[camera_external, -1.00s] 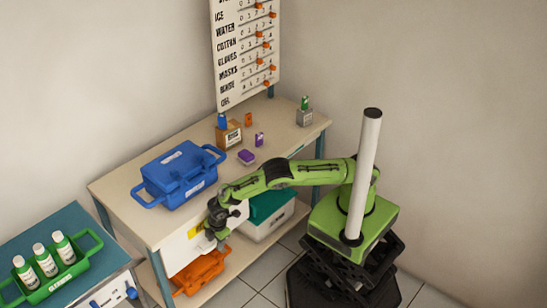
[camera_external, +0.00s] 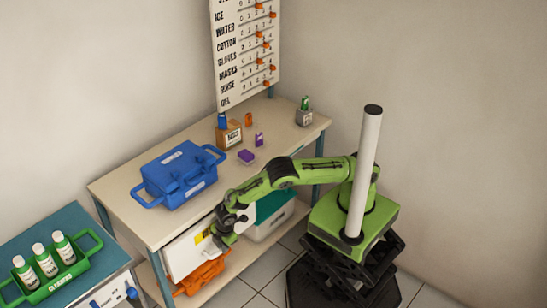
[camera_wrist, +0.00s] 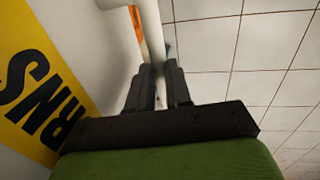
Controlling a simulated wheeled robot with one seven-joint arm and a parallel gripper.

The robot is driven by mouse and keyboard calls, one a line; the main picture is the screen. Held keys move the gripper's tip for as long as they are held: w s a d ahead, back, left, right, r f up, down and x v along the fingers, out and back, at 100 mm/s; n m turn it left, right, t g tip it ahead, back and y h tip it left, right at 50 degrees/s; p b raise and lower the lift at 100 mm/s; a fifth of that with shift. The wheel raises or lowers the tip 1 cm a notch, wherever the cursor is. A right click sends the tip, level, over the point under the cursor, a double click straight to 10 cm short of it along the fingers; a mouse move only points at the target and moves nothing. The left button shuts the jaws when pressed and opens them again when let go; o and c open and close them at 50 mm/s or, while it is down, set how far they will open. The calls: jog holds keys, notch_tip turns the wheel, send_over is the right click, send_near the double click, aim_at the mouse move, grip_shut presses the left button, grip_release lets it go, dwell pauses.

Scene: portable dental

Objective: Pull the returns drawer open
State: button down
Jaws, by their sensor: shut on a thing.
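The returns drawer (camera_external: 182,256) has a white front with a yellow label (camera_external: 203,236) and sits under the tabletop. Its front stands out from the table's edge, so it is at least partly open. The label shows large in the wrist view (camera_wrist: 30,75), with the letters "RNS" readable. My gripper (camera_external: 222,237) is at the right part of the drawer front. In the wrist view my gripper (camera_wrist: 160,85) is shut on the white drawer handle (camera_wrist: 152,28), which runs up between the fingers. The drawer's inside is hidden.
An orange crate (camera_external: 203,274) and a grey bin with a green lid (camera_external: 268,224) are on the lower shelf. A blue case (camera_external: 178,174) stands on the tabletop. A side table with a green bottle carrier (camera_external: 62,275) is at left. Tiled floor (camera_wrist: 255,60) is clear.

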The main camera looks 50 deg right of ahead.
jog(key=s+p, duration=0.1)
jog(key=s, duration=2.1)
jog(key=shift+s+p, duration=0.3)
jog(key=shift+s, duration=0.1)
jog(key=c, duration=1.1)
grip_release()
jog(key=shift+o, duration=0.2)
jog(key=shift+r, duration=0.1)
notch_tip(320, 180, up, 15)
jog(key=s+p, duration=0.3)
jog(key=p, duration=0.1)
jog(key=shift+r, duration=0.15)
